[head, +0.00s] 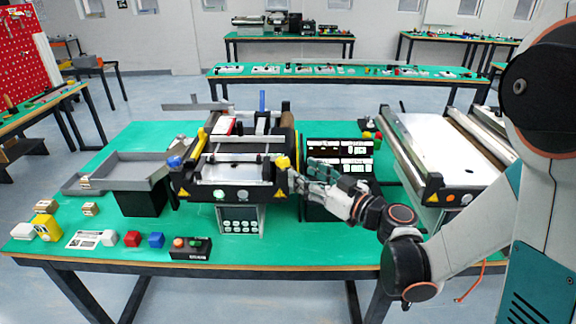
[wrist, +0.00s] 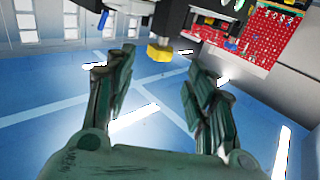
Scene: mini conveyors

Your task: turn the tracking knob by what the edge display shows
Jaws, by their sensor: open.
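A yellow knob (head: 283,162) sits at the front right corner of the middle mini conveyor (head: 207,190). A blue knob (head: 174,162) sits at its front left corner. I cannot read which is the tracking knob. A black display (head: 340,150) with white text and bars stands right of the conveyor; its text is too small to read, and my gripper partly covers its lower part. My gripper (head: 293,178) is beside the yellow knob. In the wrist view, my gripper (wrist: 162,62) has its fingers apart and empty, with the yellow knob (wrist: 160,52) between and just beyond the tips.
A second conveyor (head: 450,150) stands at the right. A grey tray (head: 120,172) lies left of the middle conveyor. A button box (head: 190,248), coloured blocks and a yellow container (head: 48,228) are near the front left edge.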

